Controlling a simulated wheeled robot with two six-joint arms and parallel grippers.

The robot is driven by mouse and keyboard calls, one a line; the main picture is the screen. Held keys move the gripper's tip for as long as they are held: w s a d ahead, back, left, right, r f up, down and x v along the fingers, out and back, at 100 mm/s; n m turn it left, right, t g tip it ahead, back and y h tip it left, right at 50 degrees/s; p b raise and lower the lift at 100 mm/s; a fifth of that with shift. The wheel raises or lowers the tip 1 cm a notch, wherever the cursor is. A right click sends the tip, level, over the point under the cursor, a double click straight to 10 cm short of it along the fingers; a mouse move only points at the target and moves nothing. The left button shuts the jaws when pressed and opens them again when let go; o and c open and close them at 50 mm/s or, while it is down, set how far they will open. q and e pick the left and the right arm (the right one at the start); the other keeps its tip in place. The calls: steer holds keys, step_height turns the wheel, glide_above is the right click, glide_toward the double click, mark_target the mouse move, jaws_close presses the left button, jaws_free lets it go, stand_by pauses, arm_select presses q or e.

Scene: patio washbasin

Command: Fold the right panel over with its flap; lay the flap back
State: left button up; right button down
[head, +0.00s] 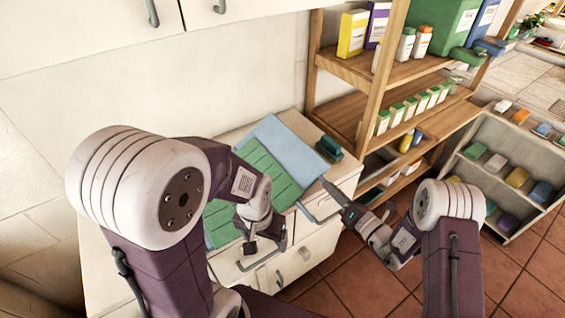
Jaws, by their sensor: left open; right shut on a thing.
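A green striped panel (262,172) lies on the white cabinet top. A light blue panel (287,146) adjoins it on the right and reaches toward the cabinet's right edge. My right gripper (328,186) is at the near right corner of the blue panel and is shut, apparently on that corner; the contact is too small to see clearly. My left gripper (250,246) is open over the near edge of the green panel, and my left arm hides the panel's left and near parts. I cannot tell a separate flap from the panels.
A small dark green object (330,148) sits on the cabinet top beside the blue panel. Drawer handles (320,214) stick out from the cabinet front. A wooden shelf (345,108) with boxes and bottles stands close at the right. The tiled floor (352,275) is clear.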

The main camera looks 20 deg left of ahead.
steer(key=s+a+r+p, duration=0.7)
steer(key=s+a+r, duration=0.1)
steer(key=s, duration=0.4)
steer(key=shift+s+a+r, duration=0.2)
steer(key=shift+a+r, duration=0.2)
steer(key=shift+a, duration=0.15)
stand_by(0.6)
